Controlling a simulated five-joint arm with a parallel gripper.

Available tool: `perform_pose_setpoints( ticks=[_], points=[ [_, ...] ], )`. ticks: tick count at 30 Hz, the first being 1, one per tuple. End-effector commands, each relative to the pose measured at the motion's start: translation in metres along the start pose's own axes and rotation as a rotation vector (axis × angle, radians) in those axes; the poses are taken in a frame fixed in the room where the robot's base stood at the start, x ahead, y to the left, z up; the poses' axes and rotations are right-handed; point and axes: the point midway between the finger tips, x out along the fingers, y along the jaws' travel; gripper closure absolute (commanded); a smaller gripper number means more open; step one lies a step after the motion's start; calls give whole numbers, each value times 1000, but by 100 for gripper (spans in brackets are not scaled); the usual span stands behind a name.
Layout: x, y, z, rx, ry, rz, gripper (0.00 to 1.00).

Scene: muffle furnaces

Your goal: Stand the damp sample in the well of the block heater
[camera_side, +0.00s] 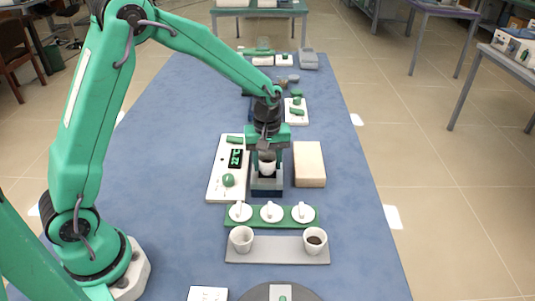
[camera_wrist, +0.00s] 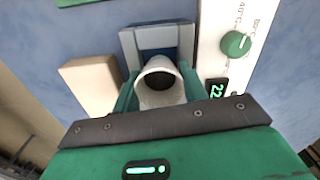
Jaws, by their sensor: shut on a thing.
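My gripper (camera_side: 267,160) is shut on a white cup (camera_side: 267,167) with dark contents. In the wrist view the cup (camera_wrist: 160,88) is upright between my green fingers, its dark inside showing. The block heater has a white panel (camera_side: 214,183) with a green knob (camera_wrist: 236,43) and a lit display reading 22 (camera_side: 236,158). Its blue-grey block (camera_side: 267,188) is right under the cup in the side view. In the wrist view the block (camera_wrist: 130,45) shows behind the cup, which hides part of the well. I cannot tell whether cup and block touch.
A cream slab (camera_side: 309,164) lies right of the block. In front are a green rack (camera_side: 257,223) with three white lids and a grey tray (camera_side: 278,254) with two cups; the right cup (camera_side: 314,241) holds something dark brown. Other equipment stands farther back.

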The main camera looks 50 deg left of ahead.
Motion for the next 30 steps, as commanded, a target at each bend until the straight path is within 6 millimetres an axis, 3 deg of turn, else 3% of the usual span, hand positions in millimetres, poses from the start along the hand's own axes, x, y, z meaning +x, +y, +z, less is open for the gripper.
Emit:
perform_pose_setpoints(
  ticks=[10, 11, 14, 20, 24, 30],
  points=[
    [8, 0, 0, 0, -1, -2, 80],
    [8, 0, 0, 0, -1, -1, 53],
    [8, 0, 0, 0, -1, -1, 34],
    [7, 0, 0, 0, 0, -1, 32],
    [7, 0, 0, 0, -1, -1, 14],
    [7, 0, 0, 0, 0, -1, 14]
  ],
)
